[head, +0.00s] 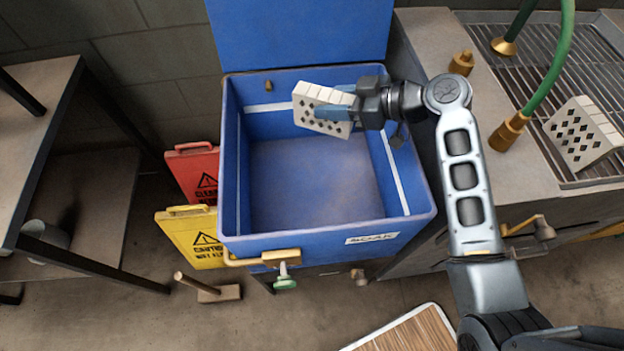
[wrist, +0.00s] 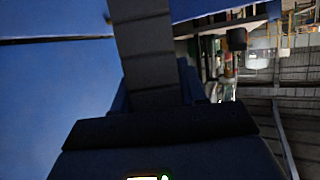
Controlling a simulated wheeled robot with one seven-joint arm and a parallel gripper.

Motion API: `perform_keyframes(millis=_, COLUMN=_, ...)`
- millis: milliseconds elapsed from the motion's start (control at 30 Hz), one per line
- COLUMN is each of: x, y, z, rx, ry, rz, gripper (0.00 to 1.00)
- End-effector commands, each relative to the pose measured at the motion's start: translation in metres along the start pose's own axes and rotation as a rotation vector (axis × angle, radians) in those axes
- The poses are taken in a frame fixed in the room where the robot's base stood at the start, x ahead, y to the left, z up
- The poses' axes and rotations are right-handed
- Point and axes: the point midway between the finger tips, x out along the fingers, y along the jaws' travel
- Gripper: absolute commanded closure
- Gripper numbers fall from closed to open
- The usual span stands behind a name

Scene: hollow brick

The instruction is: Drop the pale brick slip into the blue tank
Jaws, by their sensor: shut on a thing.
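The pale brick slip (head: 308,108), a whitish block with dark diamond holes, is held tilted over the blue tank (head: 234,243). My gripper (head: 338,112) comes in from the right and is shut on the brick slip. The held slip is above the tank's back half, apart from its floor. In the wrist view, the slip (wrist: 146,50) shows as a dark, shadowed strip between my gripper's fingers (wrist: 152,98). The tank is open at the top, its raised blue lid (head: 300,35) stands behind, and the visible floor inside looks bare.
Another pale holed brick (head: 580,135) rests on the metal grate at the right, near a green hose (head: 555,75) with brass fittings. Red (head: 193,170) and yellow (head: 190,238) caution signs stand left of the tank. A dark-framed shelf (head: 40,150) is at the far left.

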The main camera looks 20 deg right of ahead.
Motion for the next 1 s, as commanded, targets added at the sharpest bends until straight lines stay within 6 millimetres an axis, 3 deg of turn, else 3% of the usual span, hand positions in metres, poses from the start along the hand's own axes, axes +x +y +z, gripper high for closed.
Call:
perform_keyframes(millis=267, x=0.001, y=0.0, z=0.002, rx=-0.001, ry=0.001, rz=0.0, gripper=0.98)
perform_keyframes(millis=300, x=0.001, y=0.0, z=0.002, rx=-0.001, ry=0.001, rz=0.0, gripper=0.57)
perform_keyframes(millis=600, x=0.001, y=0.0, z=0.002, rx=-0.001, ry=0.001, rz=0.0, gripper=0.29)
perform_keyframes(millis=867, x=0.0, y=0.0, z=0.003, rx=0.0, ry=0.0, rz=0.0, gripper=0.29)
perform_keyframes(millis=1000, x=-0.011, y=0.0, z=0.004, rx=0.0, ry=0.0, rz=0.001, gripper=0.29)
